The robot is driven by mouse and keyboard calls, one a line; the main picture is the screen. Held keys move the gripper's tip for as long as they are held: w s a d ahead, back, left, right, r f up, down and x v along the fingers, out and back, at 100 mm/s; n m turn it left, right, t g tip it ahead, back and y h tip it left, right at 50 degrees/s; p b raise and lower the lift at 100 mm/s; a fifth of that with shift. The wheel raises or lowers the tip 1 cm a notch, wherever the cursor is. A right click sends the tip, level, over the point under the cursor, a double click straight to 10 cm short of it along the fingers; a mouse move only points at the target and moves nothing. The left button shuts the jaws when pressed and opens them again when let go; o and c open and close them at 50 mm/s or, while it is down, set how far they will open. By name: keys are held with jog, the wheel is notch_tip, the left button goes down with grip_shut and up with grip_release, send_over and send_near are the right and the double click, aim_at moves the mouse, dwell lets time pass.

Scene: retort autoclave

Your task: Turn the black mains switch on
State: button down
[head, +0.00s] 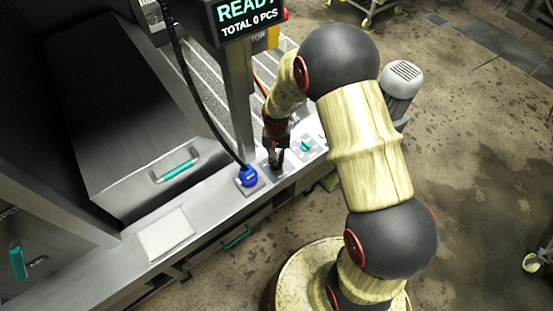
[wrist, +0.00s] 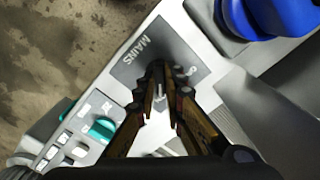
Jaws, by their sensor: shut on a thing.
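My gripper (head: 275,162) is over the control ledge, pointing down at the grey plate marked MAINS. In the wrist view its two fingertips (wrist: 164,78) come close together over this mains plate (wrist: 136,58), shut on the black mains switch. The switch itself is almost wholly hidden by the dark fingertips, so I cannot tell which way its handle points. A small light mark shows on the plate just right of the fingertips.
A blue plug (head: 248,176) with a black cable sits on the ledge left of my gripper. A panel with a teal knob (head: 305,146) lies on the other side. A display (head: 245,18) reading READY stands on a post behind.

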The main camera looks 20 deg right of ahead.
aim_at(277, 162)
jog(key=shift+m, duration=0.3)
jog(key=c, duration=2)
grip_release()
jog(key=shift+o, duration=0.6)
notch_tip(277, 162, up, 12)
